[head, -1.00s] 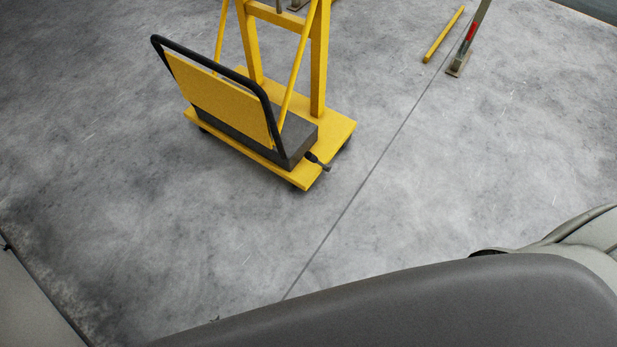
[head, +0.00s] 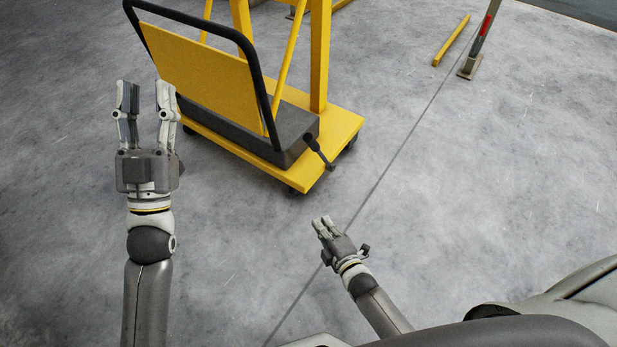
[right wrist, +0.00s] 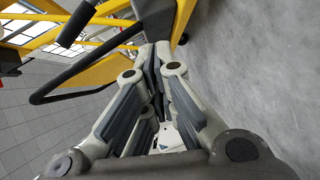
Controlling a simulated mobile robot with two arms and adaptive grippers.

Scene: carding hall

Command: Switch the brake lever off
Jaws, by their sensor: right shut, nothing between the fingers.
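The brake lever (head: 312,144) has a black grip and a thin metal arm. It sits at the near right corner of the yellow cart (head: 334,152), its grip tilted up to the left. In the right wrist view a dark grip, seemingly the lever's (right wrist: 76,22), shows at upper left, apart from the fingers. My right gripper (head: 323,222) is shut and empty, nearer to me than the lever and below it in the head view. It also shows in the right wrist view (right wrist: 155,55). My left gripper (head: 146,92) is open and empty, fingers up, left of the cart.
The cart's black push frame (head: 262,85) and yellow panel (head: 205,70) stand left of the lever. A yellow bar (head: 451,41) lies on the floor near a post with a red band (head: 485,25).

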